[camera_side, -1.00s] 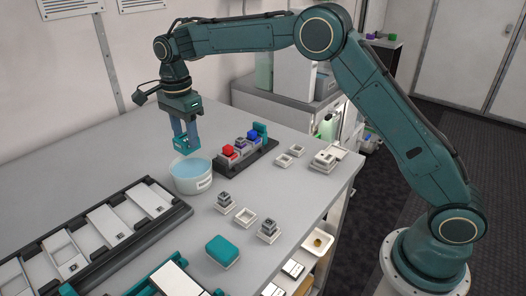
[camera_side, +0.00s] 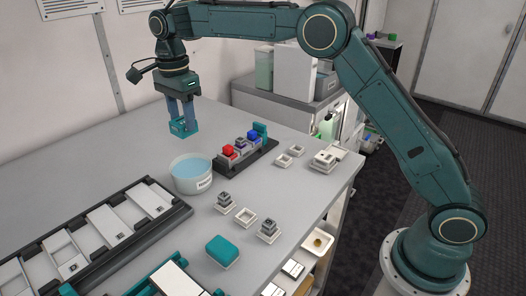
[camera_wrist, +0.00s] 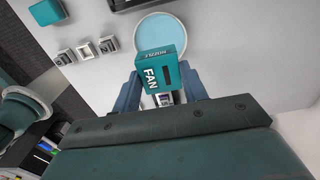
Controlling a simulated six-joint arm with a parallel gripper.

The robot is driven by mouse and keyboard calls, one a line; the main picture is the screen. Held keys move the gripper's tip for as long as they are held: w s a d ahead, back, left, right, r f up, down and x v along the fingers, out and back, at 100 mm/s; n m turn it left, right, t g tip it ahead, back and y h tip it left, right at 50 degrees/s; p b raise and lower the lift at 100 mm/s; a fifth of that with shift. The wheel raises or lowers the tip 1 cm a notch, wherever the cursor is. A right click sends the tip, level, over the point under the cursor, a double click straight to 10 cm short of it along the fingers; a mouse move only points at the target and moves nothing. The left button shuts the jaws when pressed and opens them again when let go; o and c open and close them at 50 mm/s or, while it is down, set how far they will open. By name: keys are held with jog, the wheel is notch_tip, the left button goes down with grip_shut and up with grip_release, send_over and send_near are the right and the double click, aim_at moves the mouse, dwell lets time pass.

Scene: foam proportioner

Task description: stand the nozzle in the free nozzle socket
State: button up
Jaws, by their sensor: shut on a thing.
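The nozzle (camera_side: 183,128) is a teal block held in my gripper (camera_side: 183,124), above the table behind the round tub. In the wrist view the nozzle (camera_wrist: 161,70) shows a teal face lettered FAN and NOZZLE, between the fingers of my gripper (camera_wrist: 162,82). A white square frame (camera_side: 246,217), seemingly empty, lies between two grey-topped pieces (camera_side: 226,202) (camera_side: 268,228) on white bases. Two more open white frames (camera_side: 283,160) (camera_side: 296,150) lie towards the back right. I cannot tell which one is the nozzle socket.
A round tub of blue liquid (camera_side: 192,176) stands in front of the nozzle. Right of it is a dark rack (camera_side: 262,157) with red and blue blocks and a teal upright. A teal pad (camera_side: 222,250) and a tray of white plates (camera_side: 186,212) are nearer. The back left table is clear.

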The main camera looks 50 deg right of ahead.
jog(key=s+d, duration=0.4)
jog(key=d, duration=0.6)
jog(key=s+d+r, duration=0.1)
jog(key=s+d, duration=0.3)
jog(key=d, duration=0.5)
jog(key=s+d, duration=0.4)
jog(key=d, duration=0.6)
jog(key=s+d, duration=0.8)
jog(key=s, duration=0.4)
notch_tip(320, 180, down, 10)
jog(key=shift+f, duration=0.15)
jog(key=shift+a+f, duration=0.1)
jog(key=shift+f, duration=2.05)
jog(key=shift+f, duration=0.25)
jog(key=shift+f, duration=0.6)
